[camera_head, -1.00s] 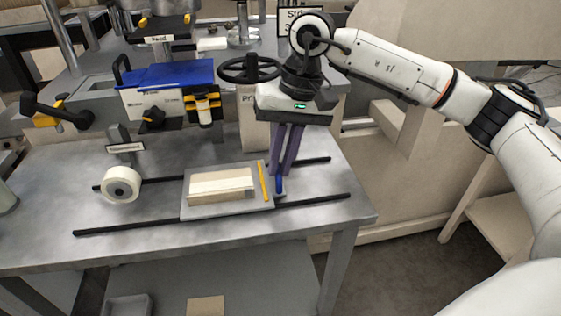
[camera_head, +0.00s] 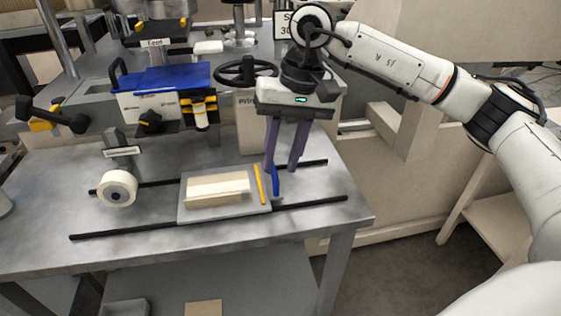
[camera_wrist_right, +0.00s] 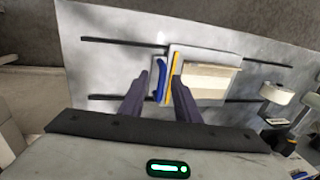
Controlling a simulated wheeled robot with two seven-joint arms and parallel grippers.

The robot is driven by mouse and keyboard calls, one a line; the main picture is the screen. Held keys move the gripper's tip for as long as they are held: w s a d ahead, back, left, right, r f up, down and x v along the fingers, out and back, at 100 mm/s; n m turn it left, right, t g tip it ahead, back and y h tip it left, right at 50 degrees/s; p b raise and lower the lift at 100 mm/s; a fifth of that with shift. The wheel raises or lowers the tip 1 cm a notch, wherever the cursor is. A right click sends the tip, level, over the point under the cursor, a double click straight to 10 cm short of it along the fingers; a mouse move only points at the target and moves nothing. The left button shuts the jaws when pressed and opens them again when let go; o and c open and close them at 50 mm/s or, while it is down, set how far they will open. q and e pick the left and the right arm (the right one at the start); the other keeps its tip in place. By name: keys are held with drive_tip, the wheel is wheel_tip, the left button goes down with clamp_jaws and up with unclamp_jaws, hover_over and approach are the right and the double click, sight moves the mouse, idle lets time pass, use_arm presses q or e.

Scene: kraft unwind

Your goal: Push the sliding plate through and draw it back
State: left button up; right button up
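The sliding plate (camera_head: 224,214) is a flat grey plate lying between two black rails on the metal table. It carries a beige block (camera_head: 217,188), and a yellow strip (camera_head: 261,184) lies near its right end. A small blue handle (camera_head: 276,182) stands at that end. My right gripper (camera_head: 281,170) points down over the handle with its purple fingers spread. In the right wrist view the handle (camera_wrist_right: 160,82) shows between the open fingers (camera_wrist_right: 160,88), with gaps on both sides. The left gripper is not in view.
Black rails (camera_head: 130,233) run along the table on both sides of the plate. A black handwheel (camera_head: 246,70) is behind my gripper. The table's right edge is close.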

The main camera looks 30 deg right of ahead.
wheel_tip(320, 180, up, 8)
drive_tip(key=d, duration=0.1)
drive_tip(key=shift+s+d+r, duration=0.25)
drive_tip(key=shift+s+d, duration=0.05)
idle(0.4)
